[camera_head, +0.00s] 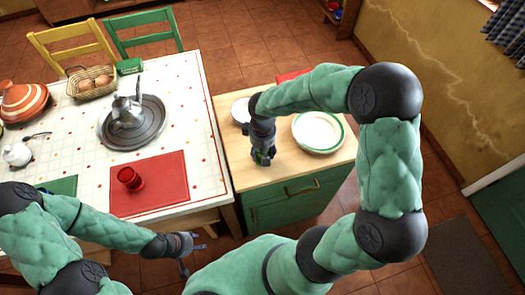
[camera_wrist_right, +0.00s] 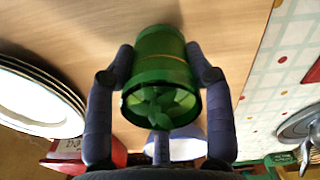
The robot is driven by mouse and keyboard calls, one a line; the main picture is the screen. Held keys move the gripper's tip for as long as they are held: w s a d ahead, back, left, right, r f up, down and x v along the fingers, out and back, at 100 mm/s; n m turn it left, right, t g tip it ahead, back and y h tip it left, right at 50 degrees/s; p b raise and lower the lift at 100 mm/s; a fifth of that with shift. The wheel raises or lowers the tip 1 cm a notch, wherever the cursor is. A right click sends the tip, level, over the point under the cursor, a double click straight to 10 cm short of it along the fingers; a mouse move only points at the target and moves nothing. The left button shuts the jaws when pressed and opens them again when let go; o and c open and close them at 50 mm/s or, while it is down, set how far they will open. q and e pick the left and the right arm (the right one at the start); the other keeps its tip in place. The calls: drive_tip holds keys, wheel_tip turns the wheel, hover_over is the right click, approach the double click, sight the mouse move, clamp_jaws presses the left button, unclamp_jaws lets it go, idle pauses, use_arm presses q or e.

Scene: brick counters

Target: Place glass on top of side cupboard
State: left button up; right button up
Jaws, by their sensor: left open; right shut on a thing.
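The side cupboard (camera_head: 285,176) has a pale wooden top and a green front with a drawer. My right gripper (camera_head: 262,160) is over the cupboard top, toward its left front part. In the right wrist view it is shut on a green glass (camera_wrist_right: 160,62), with fingers on both sides. The glass is close to the wooden top; I cannot tell whether it touches it. In the head view the gripper mostly hides the glass. My left gripper (camera_head: 190,249) is open and empty, low in front of the dining table.
Stacked plates (camera_head: 318,131) stand right on the cupboard top, a white dish (camera_head: 240,110) at its left and a red item (camera_head: 290,76) behind. The dining table (camera_head: 195,85) adjoins at left, with a red glass (camera_head: 130,178), kettle (camera_head: 127,112) and egg basket (camera_head: 91,83).

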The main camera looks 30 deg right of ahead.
drive_tip(key=shift+f, duration=0.15)
drive_tip(key=o, duration=1.3)
drive_tip(key=shift+c, duration=0.2)
drive_tip(key=shift+r, duration=0.5)
wheel_tip(320, 180, up, 11)
drive_tip(key=p, duration=0.4)
drive_tip(key=shift+r, duration=0.2)
